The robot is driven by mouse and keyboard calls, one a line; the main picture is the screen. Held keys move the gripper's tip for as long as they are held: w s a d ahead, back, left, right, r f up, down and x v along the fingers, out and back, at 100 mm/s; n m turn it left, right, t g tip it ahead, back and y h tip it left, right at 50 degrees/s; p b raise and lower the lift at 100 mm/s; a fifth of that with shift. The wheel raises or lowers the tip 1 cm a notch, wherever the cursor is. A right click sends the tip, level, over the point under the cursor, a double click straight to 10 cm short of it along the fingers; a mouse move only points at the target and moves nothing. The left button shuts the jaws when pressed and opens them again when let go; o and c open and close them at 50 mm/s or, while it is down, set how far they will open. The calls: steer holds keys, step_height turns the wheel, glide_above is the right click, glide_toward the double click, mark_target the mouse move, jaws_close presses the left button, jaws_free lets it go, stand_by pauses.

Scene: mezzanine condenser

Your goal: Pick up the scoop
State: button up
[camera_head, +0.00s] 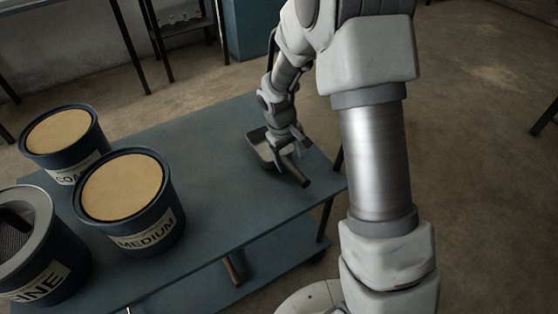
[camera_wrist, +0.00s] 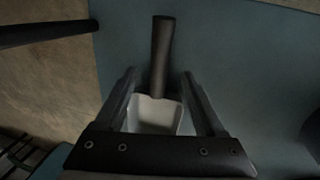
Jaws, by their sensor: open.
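The scoop (camera_head: 262,146) has a pale metal pan and a dark handle. It lies on the blue table near its right end, with the handle towards the front right edge. In the wrist view the scoop's pan (camera_wrist: 155,114) shows between my fingers, and its handle points away past the fingertips. My gripper (camera_head: 290,158) is low over the scoop, with its fingers on either side near where handle meets pan. In the wrist view my gripper (camera_wrist: 161,80) is open, with a gap on both sides of the handle. Part of the pan is hidden behind my gripper.
The blue table (camera_head: 215,200) has a lower shelf. On its left stand the COARSE tub (camera_head: 62,142), the MEDIUM tub (camera_head: 128,205) and another tub (camera_head: 45,250) partly out of frame, its label ending in INE. The tabletop between the tubs and the scoop is clear.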

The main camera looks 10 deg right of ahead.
mark_target(291, 166)
steer(key=f, duration=0.2)
steer(key=f+b, duration=0.1)
steer(key=f, duration=0.1)
steer(key=w+d+f+b, duration=0.1)
steer(key=f, duration=0.1)
steer(key=shift+f, duration=0.3)
steer(key=shift+r, duration=0.1)
jaws_close()
